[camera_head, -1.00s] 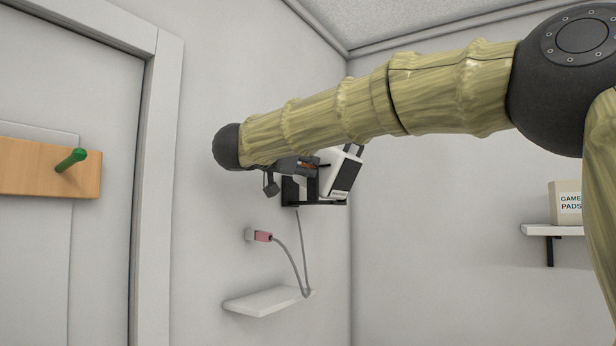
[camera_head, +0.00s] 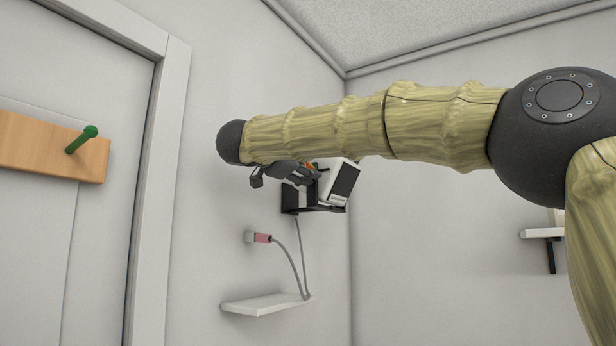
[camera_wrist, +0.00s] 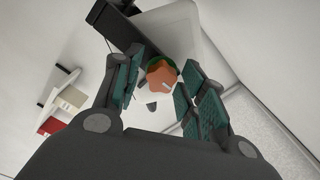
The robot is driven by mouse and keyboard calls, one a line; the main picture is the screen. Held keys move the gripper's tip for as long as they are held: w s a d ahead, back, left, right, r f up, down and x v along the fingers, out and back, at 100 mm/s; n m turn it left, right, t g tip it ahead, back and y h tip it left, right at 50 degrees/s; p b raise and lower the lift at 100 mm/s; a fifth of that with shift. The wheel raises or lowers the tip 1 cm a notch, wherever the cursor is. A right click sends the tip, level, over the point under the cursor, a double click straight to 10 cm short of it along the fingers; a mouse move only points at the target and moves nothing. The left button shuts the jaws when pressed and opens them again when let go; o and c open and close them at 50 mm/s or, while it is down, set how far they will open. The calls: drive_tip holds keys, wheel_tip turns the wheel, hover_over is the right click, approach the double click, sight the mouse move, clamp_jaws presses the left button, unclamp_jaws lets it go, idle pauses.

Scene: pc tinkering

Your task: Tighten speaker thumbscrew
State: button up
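The white speaker with a dark front (camera_head: 341,182) sits tilted in a black wall bracket (camera_head: 290,199); its pale body also shows at the top of the wrist view (camera_wrist: 185,28). The orange thumbscrew (camera_wrist: 161,74), with some green behind it, lies between my fingertips in the wrist view. It is a small orange spot in the head view (camera_head: 311,165). My gripper (camera_head: 296,174) is beside the speaker, below the end of my arm. In the wrist view, my gripper (camera_wrist: 162,78) has its teal-padded fingers apart around the thumbscrew, with narrow gaps; contact is hard to judge.
Below the bracket, a pink plug (camera_head: 263,238) on a grey cable sits at the wall above a small white shelf (camera_head: 267,304). A wooden board with a green peg (camera_head: 82,139) is on the left. Another shelf (camera_head: 541,233) is at right.

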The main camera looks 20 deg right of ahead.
drive_tip(key=shift+s+a, duration=0.1)
drive_tip(key=shift+a, duration=0.05)
drive_tip(key=b+v, duration=0.1)
drive_tip(key=v, duration=0.5)
drive_tip(key=shift+r, duration=0.1)
idle(0.4)
drive_tip(key=v, duration=1.2)
drive_tip(key=shift+d, duration=0.2)
